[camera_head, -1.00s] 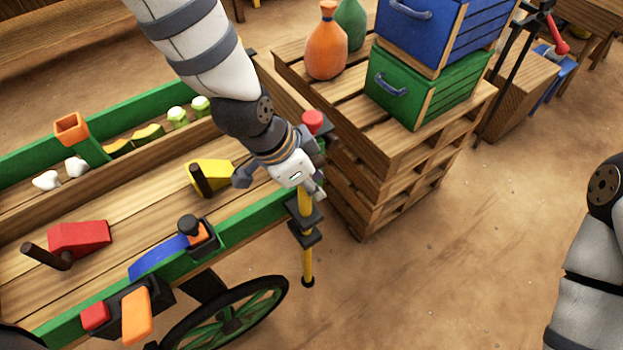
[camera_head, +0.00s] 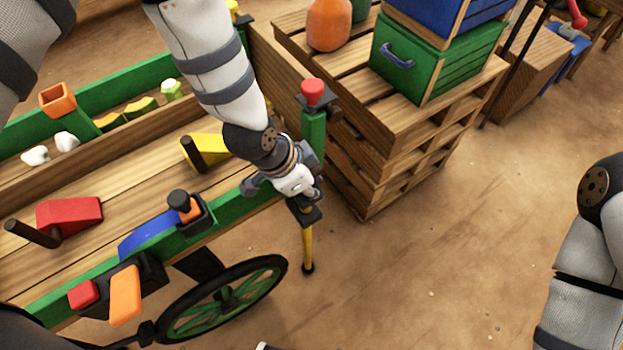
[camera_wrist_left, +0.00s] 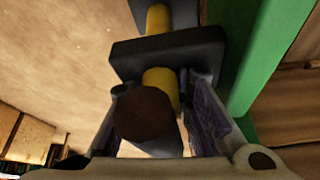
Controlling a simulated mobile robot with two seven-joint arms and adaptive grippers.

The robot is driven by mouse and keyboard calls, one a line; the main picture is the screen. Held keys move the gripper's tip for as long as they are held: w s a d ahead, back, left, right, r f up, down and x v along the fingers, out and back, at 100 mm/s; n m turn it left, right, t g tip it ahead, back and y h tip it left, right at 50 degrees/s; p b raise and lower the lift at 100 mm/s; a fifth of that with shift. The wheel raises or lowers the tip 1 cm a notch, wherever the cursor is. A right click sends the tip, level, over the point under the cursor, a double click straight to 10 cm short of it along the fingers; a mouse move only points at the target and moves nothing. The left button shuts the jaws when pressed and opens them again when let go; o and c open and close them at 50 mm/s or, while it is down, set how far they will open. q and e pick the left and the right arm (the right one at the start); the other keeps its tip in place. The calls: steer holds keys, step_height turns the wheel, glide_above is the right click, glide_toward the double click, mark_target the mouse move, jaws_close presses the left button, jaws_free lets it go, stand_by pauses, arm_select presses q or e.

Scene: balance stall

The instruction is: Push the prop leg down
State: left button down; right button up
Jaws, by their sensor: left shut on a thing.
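The prop leg (camera_head: 308,246) is a yellow upright rod at the near right corner of the cart, running through black brackets (camera_head: 308,216) with its dark foot near the ground. My left gripper (camera_head: 306,193) is shut on the upper part of the leg, just above the brackets, and hides its top in the head view. In the left wrist view, the leg's dark round end (camera_wrist_left: 145,112) and yellow shaft (camera_wrist_left: 160,85) lie between the fingers, with a black bracket (camera_wrist_left: 165,52) close beyond. My right gripper is out of view.
A green post with a red knob (camera_head: 313,92) stands close behind the gripper. The cart's green side rail (camera_head: 240,212) and wheel (camera_head: 222,300) are to the left. A pallet stack (camera_head: 400,150) with crates is behind right. The ground at right is clear.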

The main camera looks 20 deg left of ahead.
arm_select(q)
steer(key=shift+s+f, duration=0.2)
steer(key=shift+f, duration=0.05)
steer(key=c, duration=1.4)
jaws_free()
steer(key=shift+w, duration=0.1)
steer(key=shift+r, duration=0.1)
step_height(320, 180, up, 10)
